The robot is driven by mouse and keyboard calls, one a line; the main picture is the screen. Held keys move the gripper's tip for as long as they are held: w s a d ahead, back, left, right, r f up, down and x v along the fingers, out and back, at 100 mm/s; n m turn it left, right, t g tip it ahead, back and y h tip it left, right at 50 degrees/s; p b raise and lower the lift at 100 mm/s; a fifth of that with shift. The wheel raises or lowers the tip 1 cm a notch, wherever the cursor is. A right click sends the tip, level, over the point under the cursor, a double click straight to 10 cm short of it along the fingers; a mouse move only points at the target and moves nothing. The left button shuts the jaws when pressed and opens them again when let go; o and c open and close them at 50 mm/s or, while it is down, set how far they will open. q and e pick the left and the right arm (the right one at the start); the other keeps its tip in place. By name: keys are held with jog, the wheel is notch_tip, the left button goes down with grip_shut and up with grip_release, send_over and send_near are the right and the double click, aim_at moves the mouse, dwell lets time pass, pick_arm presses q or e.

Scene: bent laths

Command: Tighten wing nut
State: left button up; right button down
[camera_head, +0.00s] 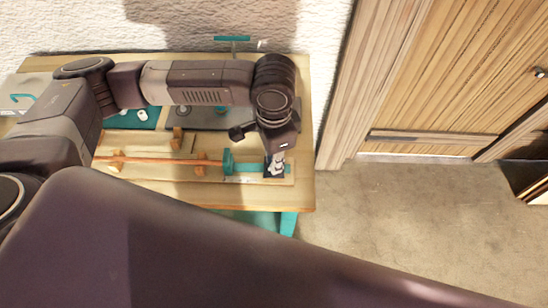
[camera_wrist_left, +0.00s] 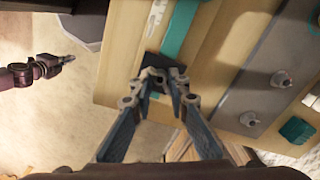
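My left gripper (camera_head: 276,168) reaches down over the right end of the bench jig. In the left wrist view its fingertips (camera_wrist_left: 154,80) are close together above a dark square block (camera_wrist_left: 178,74). No wing nut shows clearly; the fingers cover that spot, and I cannot see anything between the tips. A reddish lath (camera_head: 150,160) runs along the jig to a teal clamp block (camera_head: 228,161). A teal strip (camera_head: 245,168) runs from there toward the gripper. My right gripper (camera_wrist_left: 66,60) appears at the left of the left wrist view, away from the jig; its fingers are too small to judge.
Wooden blocks (camera_head: 201,163) stand along the lath. A grey plate with upright metal studs (camera_wrist_left: 282,79) lies behind the jig. A teal mat (camera_head: 148,117) lies further left. The workbench edge (camera_head: 303,190) is close to the gripper; open floor (camera_head: 400,215) lies to the right.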

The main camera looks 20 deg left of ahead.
pick_arm(q)
jog(key=shift+c, duration=1.3)
grip_shut()
jog(key=shift+r+m+p, duration=0.15)
jog(key=shift+m+p, duration=0.15)
jog(key=shift+p, duration=0.1)
jog(key=shift+r+m+p, duration=0.1)
jog(key=shift+m+p, duration=0.4)
jog(key=shift+p, duration=0.15)
jog(key=m+p, duration=0.7)
jog(key=shift+w+m, duration=0.1)
jog(key=shift+m, duration=0.2)
jog(key=shift+d+m+p, duration=0.1)
jog(key=shift+m+p, duration=0.65)
jog(key=shift+m, duration=0.65)
pick_arm(e)
notch_tip(320, 180, up, 11)
jog(key=shift+d+f, duration=0.2)
jog(key=shift+d, duration=0.15)
pick_arm(q)
jog(key=shift+f, duration=0.2)
